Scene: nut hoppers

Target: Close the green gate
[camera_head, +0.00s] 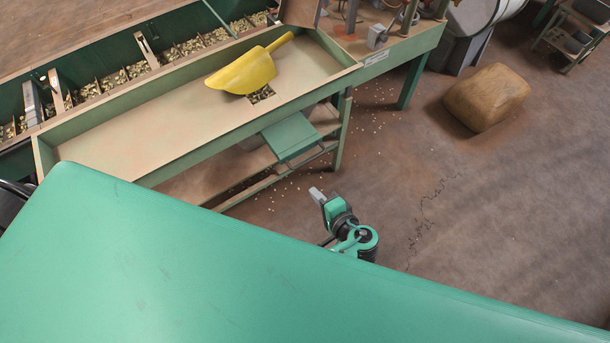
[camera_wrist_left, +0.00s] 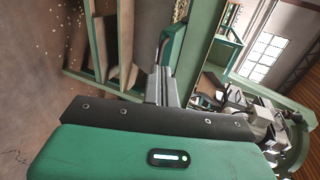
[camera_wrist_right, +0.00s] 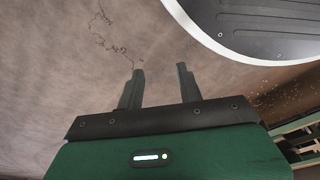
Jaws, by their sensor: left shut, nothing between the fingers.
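The green gate (camera_head: 290,138) is a flat green panel hanging out below the front edge of the long tray, near the tray's right end. A thin rail or bar runs below it. My left gripper (camera_head: 316,193) is shut and empty, in front of and below the gate, apart from it in the head view. In the left wrist view its fingers (camera_wrist_left: 162,86) are together, and a green piece (camera_wrist_left: 174,48) that looks like the gate's edge shows just beyond the tips. My right gripper (camera_wrist_right: 158,86) is open and empty over the floor; it is hidden from the head view.
A yellow scoop (camera_head: 243,72) lies in the tray (camera_head: 120,122) beside a small opening holding nuts. Green hoppers with nuts stand behind. A brown sack (camera_head: 487,98) lies on the floor at right. My green body fills the foreground.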

